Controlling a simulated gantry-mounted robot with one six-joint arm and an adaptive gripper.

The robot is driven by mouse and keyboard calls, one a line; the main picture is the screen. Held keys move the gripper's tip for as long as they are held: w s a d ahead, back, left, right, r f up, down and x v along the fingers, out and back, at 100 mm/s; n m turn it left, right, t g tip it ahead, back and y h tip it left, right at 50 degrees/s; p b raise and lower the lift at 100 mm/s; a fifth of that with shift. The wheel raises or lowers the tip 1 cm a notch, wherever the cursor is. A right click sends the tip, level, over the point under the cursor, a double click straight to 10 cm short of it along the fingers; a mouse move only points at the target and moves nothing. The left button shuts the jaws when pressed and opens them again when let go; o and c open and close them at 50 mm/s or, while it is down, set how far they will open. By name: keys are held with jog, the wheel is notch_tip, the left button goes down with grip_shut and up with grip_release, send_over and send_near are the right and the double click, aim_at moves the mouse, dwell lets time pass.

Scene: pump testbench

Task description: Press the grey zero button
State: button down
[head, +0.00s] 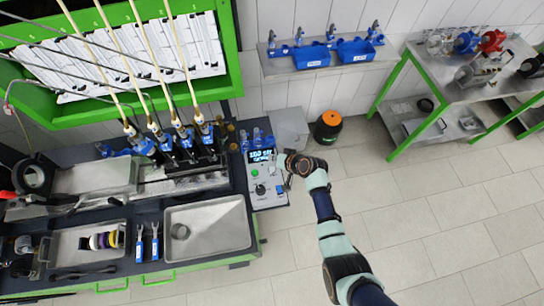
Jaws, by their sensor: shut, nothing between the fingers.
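The control panel (268,200) is a light grey box at the right end of the workbench. It has a lit display (261,156), a green button (255,173), a black knob (260,189) and a small blue part (280,190). The grey zero button cannot be made out surely at this size; part of the panel's right side is covered by my arm's end. My gripper (287,184) is shut and empty, over the right side of the panel. Whether its fingertips touch the panel cannot be told.
A metal tray (208,247) lies left of the panel. Blue-bodied pumps with tall rods (180,135) stand behind it. A black bin with an orange lid (329,126) is on the floor behind my arm. A wall shelf (292,75) holds blue bins.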

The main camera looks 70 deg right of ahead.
aim_at(274, 170)
notch_tip(274, 170, down, 8)
jog(key=b, duration=0.6)
jog(key=shift+r, duration=0.25)
dwell(0.7)
jog(key=shift+f+b, duration=0.4)
jog(key=shift+f+b, duration=0.5)
jog(key=shift+f, duration=0.05)
dwell(0.5)
jog(key=shift+r, duration=0.1)
jog(key=shift+r+p, duration=0.85)
notch_tip(274, 170, up, 5)
jog(key=p, duration=0.4)
jog(key=shift+r+p, duration=0.1)
jog(key=shift+p, duration=0.2)
